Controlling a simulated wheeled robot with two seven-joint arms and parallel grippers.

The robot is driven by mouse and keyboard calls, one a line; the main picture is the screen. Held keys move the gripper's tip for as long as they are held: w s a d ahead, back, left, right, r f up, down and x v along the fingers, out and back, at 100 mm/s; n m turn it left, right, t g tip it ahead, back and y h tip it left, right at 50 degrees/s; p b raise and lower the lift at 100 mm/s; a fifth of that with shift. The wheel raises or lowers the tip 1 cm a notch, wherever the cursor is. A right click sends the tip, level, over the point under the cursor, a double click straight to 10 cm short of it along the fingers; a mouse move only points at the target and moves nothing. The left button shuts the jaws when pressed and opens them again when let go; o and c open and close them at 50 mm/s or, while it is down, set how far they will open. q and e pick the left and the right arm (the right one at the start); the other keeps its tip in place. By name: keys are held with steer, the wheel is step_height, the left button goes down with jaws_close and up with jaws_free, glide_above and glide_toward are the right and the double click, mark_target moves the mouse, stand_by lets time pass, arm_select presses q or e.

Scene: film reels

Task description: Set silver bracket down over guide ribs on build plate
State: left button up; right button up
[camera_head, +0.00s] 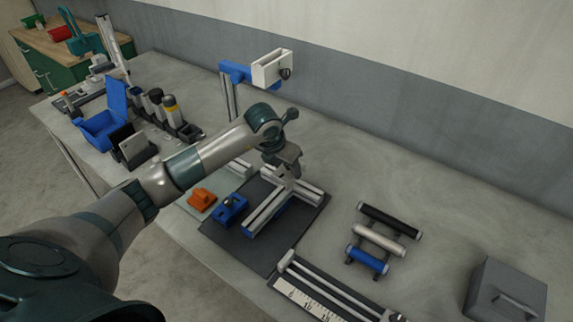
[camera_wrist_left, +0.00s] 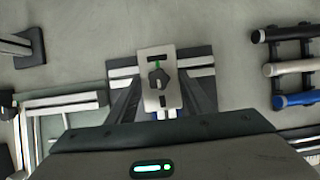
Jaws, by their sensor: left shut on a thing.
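My left gripper (camera_head: 283,163) is over the rail frame on the dark build plate (camera_head: 232,247). In the left wrist view its dark fingers (camera_wrist_left: 160,105) flank a pale silver bracket (camera_wrist_left: 149,97) with a dark knob, a slot and a green mark, and they are shut on it. In the head view the gripper mostly hides the bracket. Silver rails with a blue side (camera_head: 266,212) lie on the plate under and in front of the gripper. I cannot make out the guide ribs, or whether the bracket touches anything below. My right gripper is not in view.
An orange block (camera_head: 201,199) and a blue clamp-like part (camera_head: 230,210) lie left of the rails. A roller rack (camera_head: 381,233), a ruler rail (camera_head: 318,301) and a grey box (camera_head: 507,290) are to the right. A blue stand with a white head (camera_head: 234,72) rises behind.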

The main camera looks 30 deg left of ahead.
arm_select(q)
steer(key=shift+f+b, duration=0.35)
steer(key=shift+f, duration=0.6)
stand_by(0.3)
stand_by(0.5)
steer(key=shift+b, duration=0.5)
steer(key=shift+f, duration=0.15)
stand_by(0.4)
steer(key=shift+f+b, duration=0.85)
steer(key=shift+f, duration=0.05)
stand_by(0.6)
